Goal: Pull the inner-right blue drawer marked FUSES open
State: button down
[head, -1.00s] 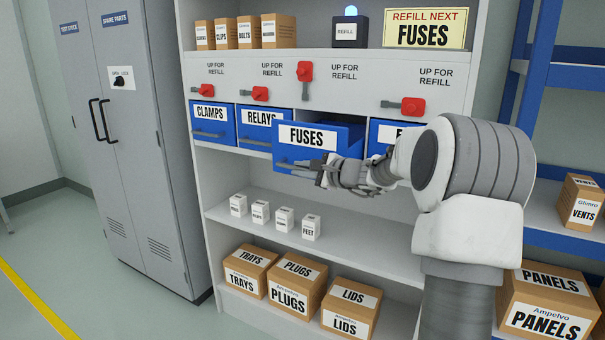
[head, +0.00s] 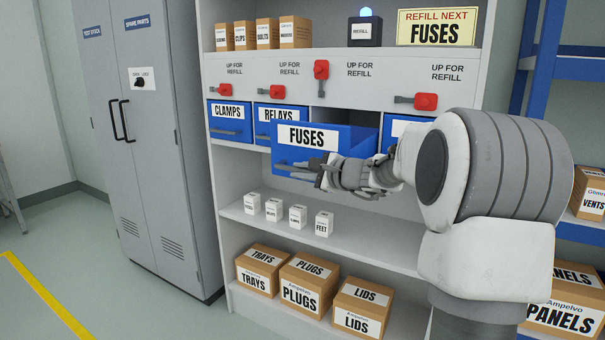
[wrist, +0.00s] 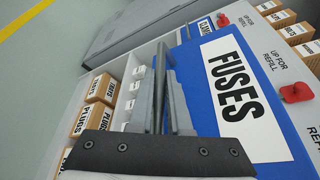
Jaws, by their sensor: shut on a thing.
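The blue FUSES drawer (head: 338,142) is pulled out from the shelf unit and juts forward of the drawers beside it. It is the inner-right one of the row. Its grey bar handle (head: 290,170) runs along the lower front. My gripper (head: 322,178) is at the handle and shut on it. The red lever (head: 321,70) above this drawer points up.
Blue CLAMPS (head: 229,132) and RELAYS (head: 268,135) drawers are closed at left. A rightmost drawer (head: 398,130) is partly hidden by my arm. Small white boxes (head: 298,215) stand on the shelf below, cartons (head: 303,290) under that. Open floor (head: 150,310) lies front left.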

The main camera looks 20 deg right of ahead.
dwell(0.3)
jog(key=c, duration=0.9)
grip_release()
jog(key=shift+o, duration=0.2)
jog(key=p+v, duration=0.2)
jog(key=v, duration=1.5)
jog(key=shift+s+p, duration=0.2)
jog(key=shift+p, duration=0.2)
jog(key=shift+d+r, duration=0.1)
jog(key=shift+r, duration=0.05)
